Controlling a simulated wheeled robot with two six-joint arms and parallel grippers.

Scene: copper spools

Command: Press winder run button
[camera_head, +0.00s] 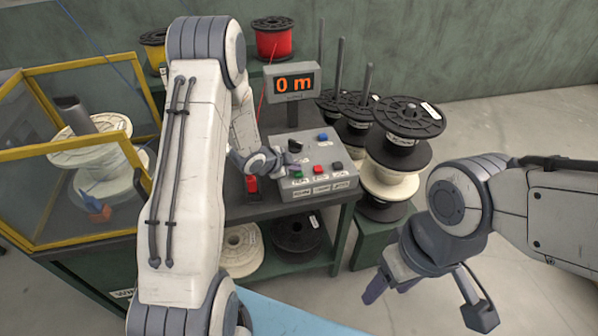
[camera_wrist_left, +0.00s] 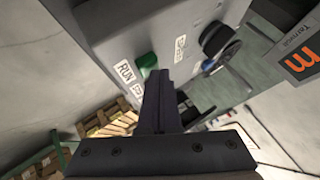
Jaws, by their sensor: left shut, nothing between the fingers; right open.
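The winder's grey control box (camera_head: 322,183) stands on the dark bench. The green button (camera_head: 298,175) is at its front left; in the left wrist view the green button (camera_wrist_left: 146,62) sits beside a label reading RUN (camera_wrist_left: 125,71). My left gripper (camera_head: 291,162) is shut and empty, at the box's left side just behind the green button. In the left wrist view its closed fingers (camera_wrist_left: 158,85) end close beside the button; I cannot tell whether they touch it. My right gripper (camera_head: 428,300) is open and empty, over the floor at the lower right.
A red button (camera_head: 318,169), a blue button (camera_head: 323,136) and a black knob (camera_head: 295,146) are also on the box. The display (camera_head: 293,84) reads 0 m. A yellow-framed guard (camera_head: 68,148) stands left. Stacked spools (camera_head: 408,118) stand right of the box.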

